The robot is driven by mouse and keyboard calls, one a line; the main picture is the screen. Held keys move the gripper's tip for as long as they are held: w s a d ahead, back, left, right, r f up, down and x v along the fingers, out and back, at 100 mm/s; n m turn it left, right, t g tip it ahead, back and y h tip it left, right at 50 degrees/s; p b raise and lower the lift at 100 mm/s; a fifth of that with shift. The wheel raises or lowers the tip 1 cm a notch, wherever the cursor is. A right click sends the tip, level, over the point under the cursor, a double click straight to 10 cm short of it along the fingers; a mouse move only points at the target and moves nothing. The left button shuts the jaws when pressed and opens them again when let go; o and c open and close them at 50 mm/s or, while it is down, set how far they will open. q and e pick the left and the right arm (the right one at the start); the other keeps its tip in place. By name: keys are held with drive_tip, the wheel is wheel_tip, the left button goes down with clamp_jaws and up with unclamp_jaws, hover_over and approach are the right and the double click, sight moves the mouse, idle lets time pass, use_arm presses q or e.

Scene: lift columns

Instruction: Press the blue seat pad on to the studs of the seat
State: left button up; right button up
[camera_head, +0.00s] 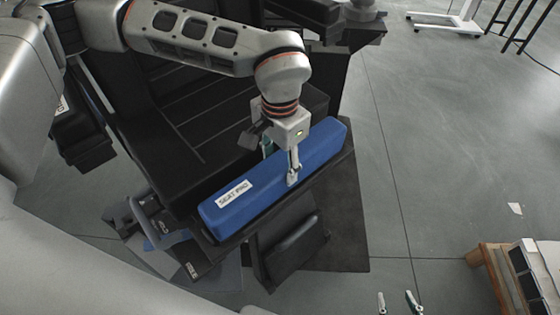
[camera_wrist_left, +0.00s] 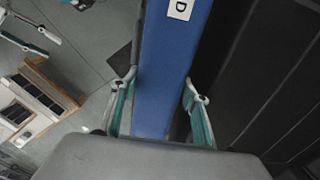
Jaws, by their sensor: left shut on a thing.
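The blue seat pad (camera_head: 235,207) is a long bar with a white label reading "SEAT PAD". It lies along the front of the black seat (camera_head: 180,150). My left gripper (camera_head: 281,166) comes down from above and is shut across the pad's width, right of its middle. In the left wrist view the blue pad (camera_wrist_left: 165,60) runs between the two fingers of my left gripper (camera_wrist_left: 160,88). The studs are hidden, and I cannot tell whether the pad touches them. My right gripper (camera_head: 397,298) shows only its fingertips at the bottom edge, spread apart and empty.
A dark footrest-like part (camera_head: 292,250) hangs below the pad, over a dark plate (camera_head: 345,225) on the grey floor. A wooden pallet with dark-topped boxes (camera_head: 490,265) stands at lower right. The floor (camera_head: 440,150) to the right is mostly clear.

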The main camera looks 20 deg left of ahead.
drive_tip(key=shift+w+r, duration=0.1)
drive_tip(key=shift+r, duration=0.15)
idle(0.3)
use_arm(q)
drive_tip(key=shift+f, duration=0.2)
use_arm(e)
drive_tip(key=shift+w+r, duration=0.1)
drive_tip(key=shift+r, duration=0.1)
idle(1.5)
use_arm(q)
drive_tip(key=o, duration=1.7)
drive_tip(key=shift+o, duration=0.6)
drive_tip(key=shift+w+r+p, duration=0.1)
drive_tip(key=shift+p, duration=0.2)
drive_tip(key=shift+w+r, duration=0.1)
drive_tip(key=shift+r, duration=0.3)
drive_tip(key=shift+c, duration=0.3)
use_arm(e)
drive_tip(key=shift+w+r, duration=0.15)
drive_tip(key=shift+r, duration=0.2)
use_arm(q)
drive_tip(key=shift+o, duration=0.3)
drive_tip(key=shift+r+p, duration=0.3)
drive_tip(key=shift+p, duration=0.05)
use_arm(e)
drive_tip(key=shift+w+r, duration=0.15)
drive_tip(key=shift+r, duration=0.15)
